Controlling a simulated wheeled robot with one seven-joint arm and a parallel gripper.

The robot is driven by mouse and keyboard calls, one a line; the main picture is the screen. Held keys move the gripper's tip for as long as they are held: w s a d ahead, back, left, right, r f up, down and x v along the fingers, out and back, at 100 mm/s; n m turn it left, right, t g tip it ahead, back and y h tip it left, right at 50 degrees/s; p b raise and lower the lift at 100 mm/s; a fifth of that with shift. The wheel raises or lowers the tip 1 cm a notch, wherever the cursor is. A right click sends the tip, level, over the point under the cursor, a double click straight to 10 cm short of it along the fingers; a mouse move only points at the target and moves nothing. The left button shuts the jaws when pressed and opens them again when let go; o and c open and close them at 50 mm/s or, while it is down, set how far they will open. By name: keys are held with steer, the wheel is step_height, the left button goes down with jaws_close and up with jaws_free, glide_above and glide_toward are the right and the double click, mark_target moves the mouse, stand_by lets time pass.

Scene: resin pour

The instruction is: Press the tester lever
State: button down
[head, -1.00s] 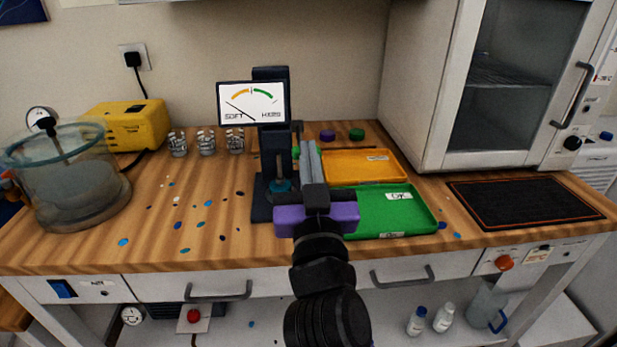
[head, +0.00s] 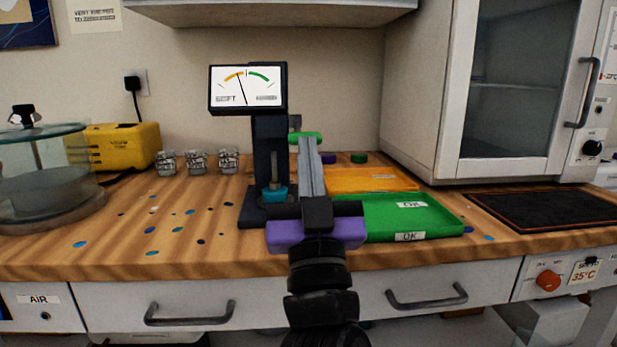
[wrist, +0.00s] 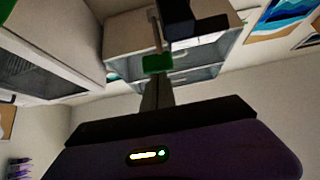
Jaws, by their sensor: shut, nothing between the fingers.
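The tester (head: 270,145) is a dark stand with a white dial (head: 247,88) on top, in the head view. Its needle leans slightly left of upright, near the inner end of the orange arc. A teal piece (head: 274,193) sits on its base under the probe. The lever's green grip (head: 303,135) shows at my fingertips. In the wrist view the grip (wrist: 157,64) lies just beyond the finger ends; I cannot tell for certain whether they touch. My gripper (head: 306,142) is shut and empty, just right of the tester column.
A green OK tray (head: 440,222) and an orange tray (head: 385,180) lie to the right. Several small cups (head: 197,162) stand at the left, near a yellow box (head: 118,146) and a glass chamber (head: 40,180). A white oven cabinet (head: 420,100) stands at the back right.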

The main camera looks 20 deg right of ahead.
steer(key=shift+w+d+f, duration=0.15)
steer(key=shift+w+f, duration=0.25)
steer(key=shift+f, duration=0.15)
steer(key=shift+w+d+f, duration=0.15)
steer(key=shift+w+f, duration=0.25)
steer(key=shift+f, duration=0.15)
steer(key=shift+r, duration=0.15)
steer(key=b+v, duration=0.2)
steer(key=v, duration=0.6)
steer(key=shift+b, duration=0.35)
steer(key=shift+a+r, duration=0.1)
steer(key=shift+r, duration=0.05)
